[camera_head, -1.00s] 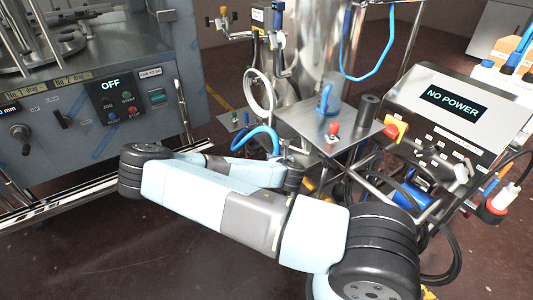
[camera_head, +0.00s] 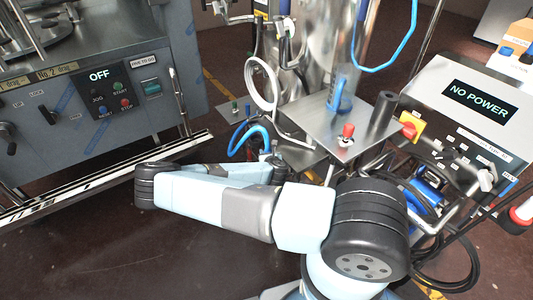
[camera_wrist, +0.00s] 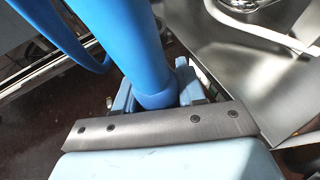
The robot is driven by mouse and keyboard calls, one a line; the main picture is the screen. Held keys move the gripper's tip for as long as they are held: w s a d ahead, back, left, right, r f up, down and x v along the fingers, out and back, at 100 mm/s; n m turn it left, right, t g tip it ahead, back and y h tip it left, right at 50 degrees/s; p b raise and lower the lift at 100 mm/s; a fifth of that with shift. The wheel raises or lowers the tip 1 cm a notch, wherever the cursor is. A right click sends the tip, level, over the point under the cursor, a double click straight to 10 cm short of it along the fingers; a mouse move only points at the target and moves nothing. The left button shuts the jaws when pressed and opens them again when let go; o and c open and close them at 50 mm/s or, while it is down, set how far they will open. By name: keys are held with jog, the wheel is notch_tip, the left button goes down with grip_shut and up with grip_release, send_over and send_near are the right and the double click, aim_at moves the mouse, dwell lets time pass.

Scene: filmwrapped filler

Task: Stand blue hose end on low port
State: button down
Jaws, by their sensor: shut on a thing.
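In the wrist view my gripper (camera_wrist: 156,98) is shut on the thick blue hose (camera_wrist: 125,40), with one finger on each side of it. The hose runs up and left from the fingers, and a second stretch curves at the upper left. In the head view a blue hose loop (camera_head: 240,131) arches beside the machine, left of the metal plate. My arm hides most of the gripper there. The hose's lower end and its opening are hidden behind the gripper's body. I cannot make out the low port for certain in either view.
A steel plate (camera_head: 318,120) carries a red knob (camera_head: 347,131), a dark cylinder (camera_head: 383,110) and a blue upright piece (camera_head: 338,92). A "NO POWER" panel (camera_head: 478,101) stands right, a grey cabinet (camera_head: 75,125) left. Floor (camera_head: 80,255) at lower left is clear.

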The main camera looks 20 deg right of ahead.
jog(key=shift+f, duration=0.1)
jog(key=shift+f, duration=2.1)
jog(key=shift+a, duration=0.1)
jog(key=shift+f, duration=0.6)
jog(key=shift+f, duration=0.65)
dwell(0.9)
jog(key=c, duration=0.6)
grip_release()
jog(key=shift+s, duration=0.1)
